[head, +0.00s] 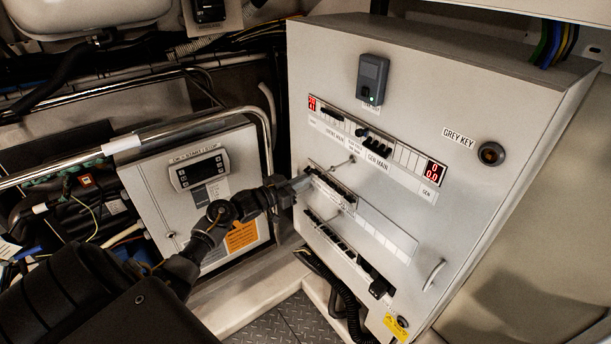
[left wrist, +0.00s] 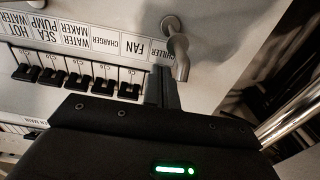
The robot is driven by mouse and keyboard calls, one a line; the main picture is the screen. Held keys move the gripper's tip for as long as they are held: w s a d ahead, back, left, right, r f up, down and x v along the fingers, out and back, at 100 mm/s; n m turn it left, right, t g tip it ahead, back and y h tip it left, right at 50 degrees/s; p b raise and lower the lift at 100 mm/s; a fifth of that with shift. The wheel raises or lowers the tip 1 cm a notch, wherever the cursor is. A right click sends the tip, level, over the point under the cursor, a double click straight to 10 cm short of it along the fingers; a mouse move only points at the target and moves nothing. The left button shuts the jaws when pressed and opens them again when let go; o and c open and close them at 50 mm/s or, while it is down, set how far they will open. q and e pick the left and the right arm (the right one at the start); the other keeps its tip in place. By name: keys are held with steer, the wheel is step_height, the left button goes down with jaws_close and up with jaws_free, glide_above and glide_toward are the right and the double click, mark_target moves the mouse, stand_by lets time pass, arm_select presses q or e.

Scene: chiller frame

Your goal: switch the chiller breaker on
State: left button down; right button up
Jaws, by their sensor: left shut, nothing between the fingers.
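The grey panel (head: 400,190) carries a middle row of black breakers (head: 333,187). My left gripper (head: 304,181) is shut and empty at the left end of this row, at or very near the panel face. In the left wrist view the row appears upside down, with several black toggles (left wrist: 75,82) under white labels. The label CHILLER (left wrist: 160,50) is at the right end of the strip. My shut left fingers (left wrist: 170,92) stand just below that label and hide the chiller breaker, so its position and any contact cannot be told. My right gripper is not in view.
A metal handle (left wrist: 176,45) sticks out close to the fingers. A lower breaker row (head: 345,250) lies below. A white controller box (head: 195,180) and a chrome rail (head: 180,127) stand left of the panel. The panel's right side is clear around the grey key switch (head: 491,154).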

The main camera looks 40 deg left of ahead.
arm_select(q)
steer(key=shift+r, duration=0.2)
stand_by(0.3)
steer(key=shift+a+r+p, duration=0.1)
steer(key=shift+r+p, duration=0.55)
steer(key=shift+p, duration=0.15)
steer(key=shift+r, duration=0.3)
steer(key=shift+p+v, duration=0.9)
steer(key=shift+v, duration=0.1)
steer(key=v, duration=0.1)
steer(key=p+v, duration=0.1)
steer(key=v, duration=0.2)
steer(key=shift+f+p, duration=0.25)
steer(key=shift+p, duration=0.05)
